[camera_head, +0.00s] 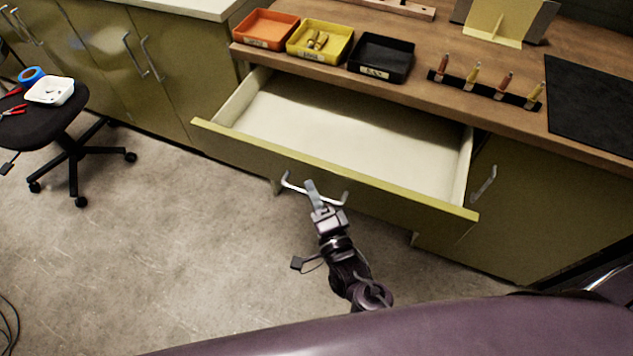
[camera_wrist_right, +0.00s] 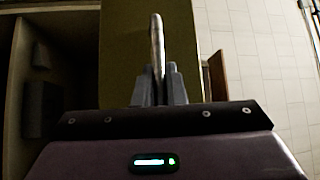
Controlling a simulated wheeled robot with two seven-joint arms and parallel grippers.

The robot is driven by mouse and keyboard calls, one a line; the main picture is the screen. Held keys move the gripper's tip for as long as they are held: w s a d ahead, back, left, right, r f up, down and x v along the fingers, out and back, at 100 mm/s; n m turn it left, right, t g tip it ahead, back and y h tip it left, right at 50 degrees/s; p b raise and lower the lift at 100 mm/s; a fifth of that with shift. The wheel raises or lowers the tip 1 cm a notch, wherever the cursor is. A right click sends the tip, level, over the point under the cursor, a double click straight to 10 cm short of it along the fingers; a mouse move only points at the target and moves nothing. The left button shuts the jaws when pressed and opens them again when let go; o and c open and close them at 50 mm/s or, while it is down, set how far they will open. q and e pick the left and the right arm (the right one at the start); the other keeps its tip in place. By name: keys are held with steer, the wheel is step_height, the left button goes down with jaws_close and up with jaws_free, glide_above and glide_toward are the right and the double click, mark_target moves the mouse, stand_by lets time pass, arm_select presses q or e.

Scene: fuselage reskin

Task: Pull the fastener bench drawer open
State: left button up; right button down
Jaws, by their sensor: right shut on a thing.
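The fastener bench drawer (camera_head: 330,165) stands pulled out from under the wooden bench top, and its pale inside looks empty. Its green front also shows in the right wrist view (camera_wrist_right: 190,45). The metal bar handle (camera_head: 343,198) is on the drawer front, and it shows in the right wrist view (camera_wrist_right: 157,45) between the fingers. My left gripper is not in view.
On the bench top (camera_head: 440,60) stand an orange tray (camera_head: 266,29), a yellow tray (camera_head: 320,41), a black tray (camera_head: 381,58) and a rack (camera_head: 485,90) of tools. A black stool (camera_head: 60,120) holding a white tray stands left. The floor (camera_head: 170,240) in front is mostly clear.

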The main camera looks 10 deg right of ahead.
steer(key=c, duration=1.8)
jaws_free()
steer(key=shift+o, duration=0.2)
steer(key=shift+s, duration=0.15)
steer(key=v, duration=0.7)
steer(key=shift+s+b, duration=0.3)
steer(key=shift+b, duration=0.05)
steer(key=shift+f, duration=0.1)
